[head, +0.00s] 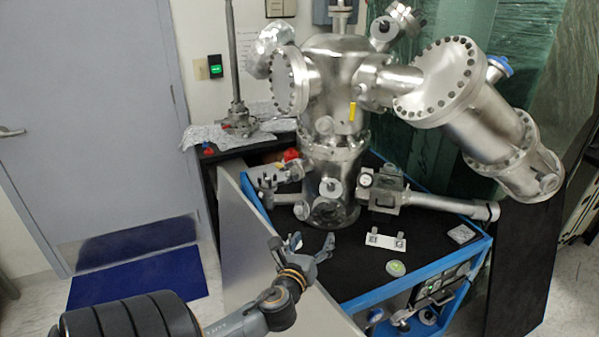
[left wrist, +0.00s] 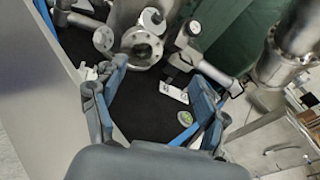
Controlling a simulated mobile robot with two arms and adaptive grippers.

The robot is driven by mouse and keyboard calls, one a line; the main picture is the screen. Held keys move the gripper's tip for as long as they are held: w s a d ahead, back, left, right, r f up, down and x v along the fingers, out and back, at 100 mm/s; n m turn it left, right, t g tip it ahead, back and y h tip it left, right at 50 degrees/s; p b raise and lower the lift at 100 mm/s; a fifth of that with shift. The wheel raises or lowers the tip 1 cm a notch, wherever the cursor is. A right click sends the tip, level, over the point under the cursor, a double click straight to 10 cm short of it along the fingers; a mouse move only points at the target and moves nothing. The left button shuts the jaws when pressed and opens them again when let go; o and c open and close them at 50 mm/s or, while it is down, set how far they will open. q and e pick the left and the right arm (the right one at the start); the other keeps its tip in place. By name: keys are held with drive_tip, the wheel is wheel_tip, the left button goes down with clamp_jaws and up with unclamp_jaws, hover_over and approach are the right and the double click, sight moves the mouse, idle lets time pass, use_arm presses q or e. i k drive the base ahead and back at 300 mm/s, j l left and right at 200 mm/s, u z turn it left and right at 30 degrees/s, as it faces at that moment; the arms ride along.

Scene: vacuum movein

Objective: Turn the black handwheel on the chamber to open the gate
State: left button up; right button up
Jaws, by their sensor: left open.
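The steel vacuum chamber (head: 335,110) stands on a black-topped bench with a blue frame. A boxy metal valve body (head: 388,190) sits on its lower right side. A small round dark-rimmed part with a pale face, which looks like the handwheel (head: 366,178), is at its left end. It also shows in the left wrist view (left wrist: 193,28), beyond my fingers. My left gripper (head: 312,243) is open and empty, in front of and lower left of the handwheel, apart from it. Its two spread fingers (left wrist: 160,72) frame the black bench top in the left wrist view. My right gripper is out of view.
A white bracket (head: 385,241) and a green-white disc (head: 396,268) lie on the bench top. Flanged pipes (head: 285,172) stick out left of the chamber base. A grey panel (head: 255,240) stands along the bench's left side. A large flanged tube (head: 480,110) overhangs the right.

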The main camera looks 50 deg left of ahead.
sight(365, 181)
drive_tip(key=i+l+u, duration=0.2)
drive_tip(key=i, duration=0.3)
drive_tip(key=i+l+u, duration=0.2)
drive_tip(key=i, duration=0.25)
drive_tip(key=l, duration=0.1)
